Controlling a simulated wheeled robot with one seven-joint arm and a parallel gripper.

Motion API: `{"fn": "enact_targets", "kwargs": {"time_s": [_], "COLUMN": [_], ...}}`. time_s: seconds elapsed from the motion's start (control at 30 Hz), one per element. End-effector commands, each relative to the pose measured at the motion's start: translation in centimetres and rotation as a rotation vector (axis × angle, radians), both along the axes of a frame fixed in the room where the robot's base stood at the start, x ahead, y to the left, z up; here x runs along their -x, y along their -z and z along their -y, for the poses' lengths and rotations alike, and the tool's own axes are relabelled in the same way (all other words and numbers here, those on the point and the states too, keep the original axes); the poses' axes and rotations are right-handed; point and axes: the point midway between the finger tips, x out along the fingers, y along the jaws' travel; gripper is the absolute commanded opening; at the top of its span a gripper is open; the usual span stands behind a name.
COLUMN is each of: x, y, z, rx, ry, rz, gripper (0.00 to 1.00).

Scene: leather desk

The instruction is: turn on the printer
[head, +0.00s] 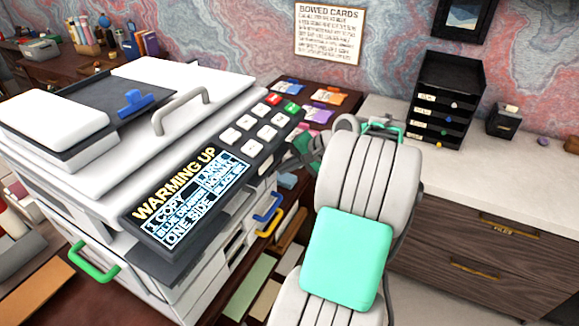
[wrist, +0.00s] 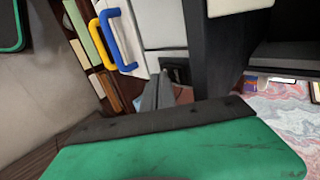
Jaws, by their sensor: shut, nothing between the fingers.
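The printer (head: 140,95) is a large white copier at the left in the head view. Its dark control panel has a lit display (head: 190,198) reading "WARMING UP", "1 COPY" and "ONE SIDE". White, red and green buttons (head: 262,120) lie behind the display. In the wrist view, a dark recess with a switch (wrist: 176,72) shows in the printer's white side. My gripper (wrist: 157,92) is shut and empty, its grey fingertips close to this recess. I cannot tell whether they touch. In the head view my gripper is mostly hidden beside the printer's right side.
Yellow and blue handles (head: 268,214) stick out from the printer's right side, and a green handle (head: 93,262) from its front. A pale counter (head: 480,170) with a black tray rack (head: 447,100) stands at the right. Colourful cards lie behind the panel.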

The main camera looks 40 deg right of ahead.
Motion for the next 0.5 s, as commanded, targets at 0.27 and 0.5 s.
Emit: {"fn": "enact_targets", "kwargs": {"time_s": [0.27,0.5], "x": [-0.1,-0.1], "y": [-0.6,-1.7], "z": [-0.2,-0.1], "rx": [-0.001,0.0], "ry": [-0.004,-0.003], "rz": [0.0,0.001], "gripper": [0.0,0.0]}}
